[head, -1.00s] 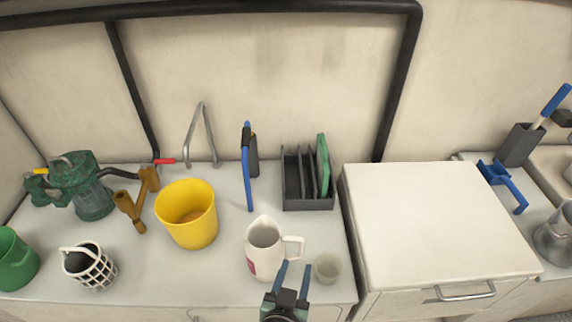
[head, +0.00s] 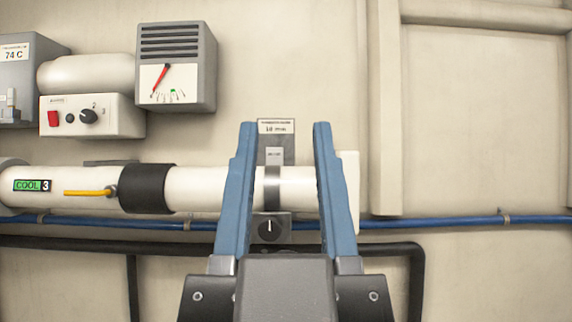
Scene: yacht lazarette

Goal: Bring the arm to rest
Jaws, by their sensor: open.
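My gripper (head: 284,130) is large in the middle of the head view, its two blue fingers pointing up and spread apart. It is open, with nothing held between the fingers. Between and behind the fingers show a small labelled plate (head: 276,127) and a dark knob (head: 270,229) on the wall. The dark gripper body hides what lies below. I cannot tell the distance from the fingers to the wall.
Behind the gripper runs a white pipe (head: 90,188) with a black collar (head: 147,188). A grey gauge box (head: 178,65) and a white control box (head: 92,117) are at upper left. A blue pipe (head: 450,222) and black pipe (head: 60,243) run below. The right wall is mostly bare.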

